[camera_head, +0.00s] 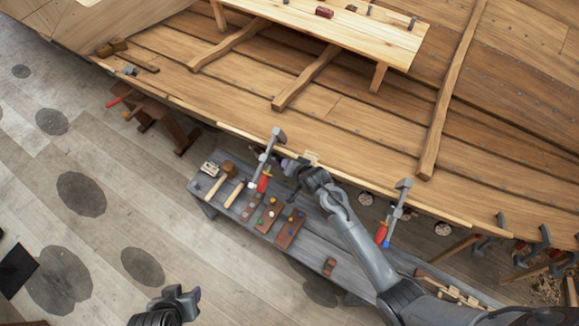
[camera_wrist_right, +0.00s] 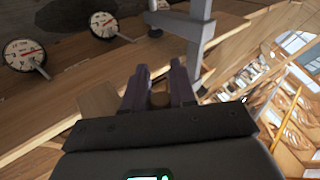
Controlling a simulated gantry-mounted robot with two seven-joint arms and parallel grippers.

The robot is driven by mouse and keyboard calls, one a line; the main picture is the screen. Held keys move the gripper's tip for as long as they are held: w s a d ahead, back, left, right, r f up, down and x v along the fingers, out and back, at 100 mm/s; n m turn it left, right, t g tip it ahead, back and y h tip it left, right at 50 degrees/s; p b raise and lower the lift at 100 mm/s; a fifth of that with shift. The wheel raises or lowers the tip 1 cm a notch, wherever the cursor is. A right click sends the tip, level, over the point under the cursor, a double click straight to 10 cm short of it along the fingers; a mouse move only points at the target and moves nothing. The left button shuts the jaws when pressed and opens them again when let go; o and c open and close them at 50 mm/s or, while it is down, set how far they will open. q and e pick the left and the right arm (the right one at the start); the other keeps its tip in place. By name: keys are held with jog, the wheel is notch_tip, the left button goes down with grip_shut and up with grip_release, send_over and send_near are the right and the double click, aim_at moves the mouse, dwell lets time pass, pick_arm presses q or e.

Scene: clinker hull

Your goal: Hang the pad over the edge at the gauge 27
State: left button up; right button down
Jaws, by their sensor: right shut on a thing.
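My right gripper (camera_head: 297,166) is at the hull's upper plank edge (camera_head: 345,169), just right of a clamp (camera_head: 268,158). A small pale piece (camera_head: 311,157), apparently the pad, shows at its fingertips on the edge. In the right wrist view the gripper (camera_wrist_right: 160,88) is shut on a brownish thing (camera_wrist_right: 160,99), mostly hidden by the fingers. Round white gauges hang below the edge; two show at upper left in the wrist view (camera_wrist_right: 24,53) (camera_wrist_right: 103,25). Their readings are too small to tell. My left gripper (camera_head: 178,298) is away over the floor; its finger gap is unclear.
A grey bench (camera_head: 235,215) below the edge holds mallets and blocks with coloured knobs. Another clamp (camera_head: 395,212) grips the edge to the right. A pale plank table (camera_head: 340,22) stands inside the hull.

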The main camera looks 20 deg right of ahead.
notch_tip(320, 180, down, 8)
jog(key=w+d+b, duration=0.2)
jog(key=b, duration=0.5)
jog(key=shift+f, duration=0.25)
jog(key=shift+w+d, duration=0.1)
dwell(0.6)
jog(key=shift+d+f+b, duration=0.1)
jog(key=shift+f+b, duration=0.2)
jog(key=shift+b, duration=0.05)
jog(key=c, duration=0.8)
grip_release()
